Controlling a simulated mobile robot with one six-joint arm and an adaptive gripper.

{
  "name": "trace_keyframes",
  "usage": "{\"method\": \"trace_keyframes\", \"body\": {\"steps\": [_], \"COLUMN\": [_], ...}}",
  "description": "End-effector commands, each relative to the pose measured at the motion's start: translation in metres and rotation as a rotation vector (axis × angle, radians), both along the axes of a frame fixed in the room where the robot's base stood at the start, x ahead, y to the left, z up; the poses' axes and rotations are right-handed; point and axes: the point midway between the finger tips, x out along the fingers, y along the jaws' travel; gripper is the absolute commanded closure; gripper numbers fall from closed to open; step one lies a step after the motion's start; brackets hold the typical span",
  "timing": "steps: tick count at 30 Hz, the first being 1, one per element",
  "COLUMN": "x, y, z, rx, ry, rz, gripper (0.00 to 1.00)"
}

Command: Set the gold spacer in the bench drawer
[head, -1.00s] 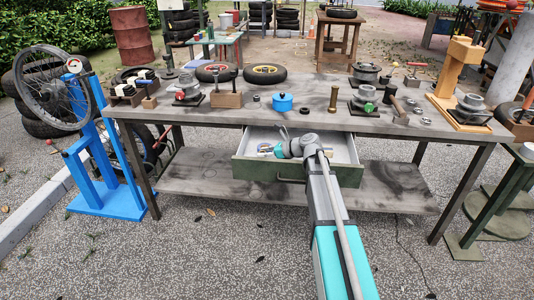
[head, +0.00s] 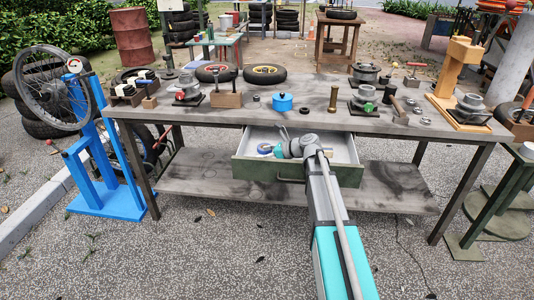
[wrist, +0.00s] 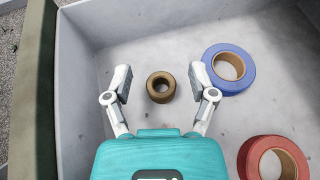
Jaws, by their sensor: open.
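The gold spacer (wrist: 160,98), a short bronze-coloured ring, lies on the floor of the open bench drawer (head: 255,172). In the wrist view it sits between the two spread fingers of my gripper (wrist: 160,76), and a gap shows on each side of it. My gripper (head: 287,143) is open and inside the drawer's outline in the head view. The spacer is not visible in the head view, where my gripper and wrist cover part of the drawer. The drawer's pale inside (wrist: 100,25) fills most of the wrist view.
A blue tape roll (wrist: 229,68) lies right of the spacer, and a red tape roll (wrist: 273,158) is nearer at lower right. The drawer wall (wrist: 75,100) runs along the left. A blue pot (head: 282,102) and a brass cylinder (head: 333,98) stand on the bench above.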

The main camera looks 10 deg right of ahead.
Motion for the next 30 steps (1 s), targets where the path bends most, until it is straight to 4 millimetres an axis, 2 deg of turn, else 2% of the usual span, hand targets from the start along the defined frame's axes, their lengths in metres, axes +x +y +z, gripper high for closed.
{"method": "trace_keyframes", "body": {"steps": [10,24,30], "x": [0.000,-0.041,-0.054], "y": [0.000,-0.062,-0.082], "z": [0.014,0.045,0.054], "rx": [0.000,0.000,0.000], "ry": [0.000,0.000,0.000], "rz": [0.000,-0.002,-0.001], "gripper": [0.27,0.27,0.27]}}
